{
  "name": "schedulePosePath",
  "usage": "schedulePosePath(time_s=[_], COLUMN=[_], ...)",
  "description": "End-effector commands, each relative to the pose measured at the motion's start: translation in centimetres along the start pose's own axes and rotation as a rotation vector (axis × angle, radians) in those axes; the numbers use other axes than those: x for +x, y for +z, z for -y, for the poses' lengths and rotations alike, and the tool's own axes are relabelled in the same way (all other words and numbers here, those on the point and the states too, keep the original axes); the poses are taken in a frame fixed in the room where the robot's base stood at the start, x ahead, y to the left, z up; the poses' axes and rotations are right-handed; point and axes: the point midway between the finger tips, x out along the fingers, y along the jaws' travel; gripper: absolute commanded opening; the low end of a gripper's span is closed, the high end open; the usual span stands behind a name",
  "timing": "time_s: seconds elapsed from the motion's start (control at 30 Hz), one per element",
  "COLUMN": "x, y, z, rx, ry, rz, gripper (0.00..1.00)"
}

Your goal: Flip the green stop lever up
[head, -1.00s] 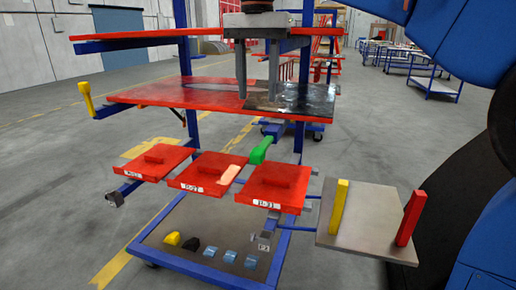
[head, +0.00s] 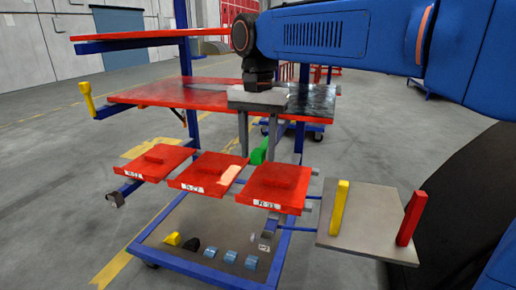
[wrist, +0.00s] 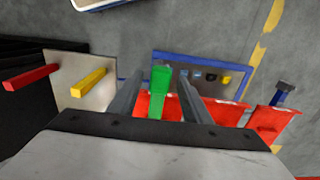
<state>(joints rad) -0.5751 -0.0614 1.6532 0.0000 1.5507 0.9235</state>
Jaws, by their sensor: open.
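The green stop lever (head: 259,152) sits behind the gap between the middle and right red trays in the head view, partly hidden by my gripper. It shows as a green bar in the wrist view (wrist: 158,92). My gripper (head: 257,150) is open and points down, with one finger on each side of the lever in both views. In the wrist view (wrist: 160,80) there is a gap between each finger and the lever. I cannot tell whether the fingertips reach below the lever's top.
Red trays (head: 275,197) stand in front of the lever, with a red shelf (head: 150,93) behind it. A yellow handle (head: 87,97) is at the left. A grey plate (head: 365,225) with yellow (head: 339,208) and red (head: 411,218) levers is at the right.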

Motion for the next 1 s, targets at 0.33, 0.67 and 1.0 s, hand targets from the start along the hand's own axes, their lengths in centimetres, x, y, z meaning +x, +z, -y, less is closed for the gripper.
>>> schedulePosePath(time_s=[0.33, 0.67, 1.0], x=[0.2, 0.1, -1.9], y=[0.0, -0.1, -0.9], z=[0.0, 0.0, 0.0], rx=[0.0, 0.001, 0.005], ry=[-0.001, 0.0, 0.001], rz=[0.0, 0.007, 0.201], gripper=[0.39, 0.0, 0.0])
